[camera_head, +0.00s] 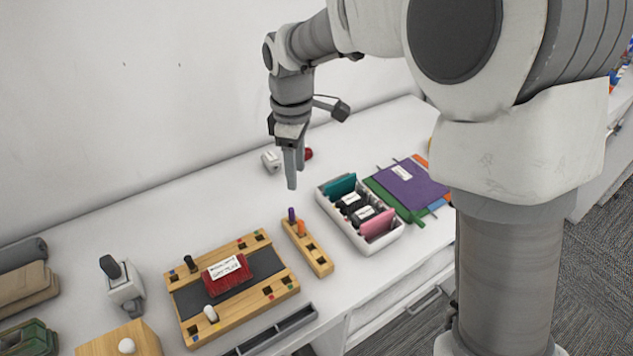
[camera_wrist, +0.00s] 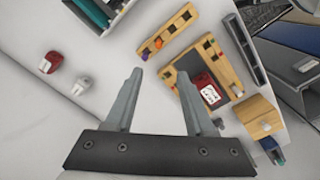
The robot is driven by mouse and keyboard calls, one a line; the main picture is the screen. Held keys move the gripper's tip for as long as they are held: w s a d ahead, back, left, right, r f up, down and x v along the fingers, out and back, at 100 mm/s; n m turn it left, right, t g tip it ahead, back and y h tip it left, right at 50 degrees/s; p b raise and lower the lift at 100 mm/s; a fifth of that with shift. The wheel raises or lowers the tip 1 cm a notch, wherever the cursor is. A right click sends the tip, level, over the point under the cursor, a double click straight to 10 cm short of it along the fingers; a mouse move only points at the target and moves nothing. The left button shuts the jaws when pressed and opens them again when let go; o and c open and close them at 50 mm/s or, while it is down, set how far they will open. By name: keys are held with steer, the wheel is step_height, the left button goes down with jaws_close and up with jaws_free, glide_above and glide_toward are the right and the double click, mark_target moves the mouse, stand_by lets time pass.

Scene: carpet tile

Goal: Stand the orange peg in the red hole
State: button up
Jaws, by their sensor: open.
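The orange peg (camera_head: 301,227) stands upright in a narrow wooden rack (camera_head: 318,260), beside a purple peg (camera_head: 291,214). The orange peg also shows in the wrist view (camera_wrist: 158,43). A wooden board (camera_head: 285,285) with a dark middle lies left of the rack. It has square holes near its corners with small coloured marks beside them; which hole is the red one is too small to tell surely. My gripper (camera_head: 296,177) is open and empty, pointing down above the table behind the rack, apart from both pegs. Its two fingers are spread in the wrist view (camera_wrist: 160,85).
A white bin (camera_head: 398,238) with upright items stands right of the rack. A white block (camera_head: 271,162) lies behind my gripper.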

glide_toward(301, 221)
steer(key=f, duration=0.5)
steer(key=shift+a+f+p, duration=0.15)
steer(key=shift+a+p, duration=0.15)
steer(key=shift+w+d+f+p, duration=0.15)
steer(key=shift+f+p, duration=0.1)
steer(key=shift+f, duration=1.1)
steer(key=shift+s+d+f+p, duration=0.1)
steer(key=shift+d+f+p, duration=0.1)
steer(key=shift+f, duration=1.15)
jaws_close()
